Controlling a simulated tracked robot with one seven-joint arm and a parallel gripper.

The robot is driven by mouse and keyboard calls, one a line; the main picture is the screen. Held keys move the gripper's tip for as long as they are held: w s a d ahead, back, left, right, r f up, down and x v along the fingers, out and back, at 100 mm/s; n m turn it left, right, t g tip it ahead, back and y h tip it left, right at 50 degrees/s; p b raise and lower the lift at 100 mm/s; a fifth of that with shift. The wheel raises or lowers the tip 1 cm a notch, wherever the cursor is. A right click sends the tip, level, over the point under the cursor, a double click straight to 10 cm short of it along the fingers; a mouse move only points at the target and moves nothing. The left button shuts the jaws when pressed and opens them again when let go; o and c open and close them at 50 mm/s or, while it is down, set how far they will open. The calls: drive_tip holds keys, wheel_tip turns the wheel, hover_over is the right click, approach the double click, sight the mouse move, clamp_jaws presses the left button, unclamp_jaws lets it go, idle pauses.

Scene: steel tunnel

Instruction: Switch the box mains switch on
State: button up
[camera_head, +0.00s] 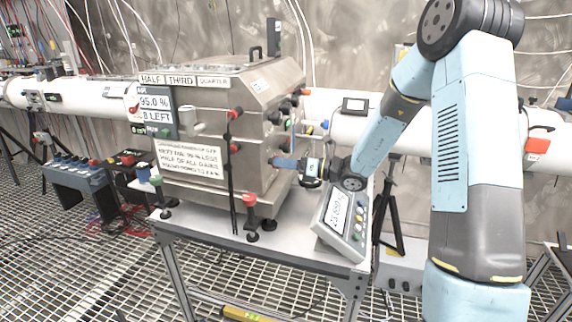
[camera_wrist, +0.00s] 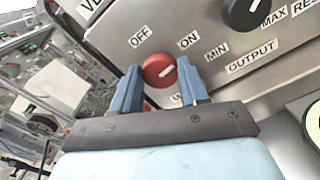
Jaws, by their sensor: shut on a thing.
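The steel box (camera_head: 272,99) stands on a metal table, and my arm reaches its right side. In the wrist view, the red rotary knob (camera_wrist: 158,70) sits on the box's steel panel (camera_wrist: 225,68) between the OFF label (camera_wrist: 140,37) and the ON label (camera_wrist: 189,40). A white mark on the knob slants up to the right, on the ON side. My gripper (camera_wrist: 159,76) is shut on the red knob, one blue finger on each side. In the head view my gripper (camera_head: 286,163) is at the box's right side, where the knob cannot be made out. A label below the knob is mostly hidden by a finger.
A black knob (camera_wrist: 250,10) with MIN, MAX and OUTPUT labels is up and right of the red one. A grey console (camera_head: 341,221) with a display and coloured buttons stands on the table (camera_head: 215,240) below my wrist. A white pipe (camera_head: 85,90) runs behind.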

drive_tip(key=shift+f+m, duration=0.2)
drive_tip(key=shift+m, duration=0.4)
drive_tip(key=o, duration=1.1)
drive_tip(key=shift+r, duration=0.1)
drive_tip(key=shift+c, duration=0.2)
drive_tip(key=v, duration=1.3)
drive_tip(key=shift+d, duration=0.4)
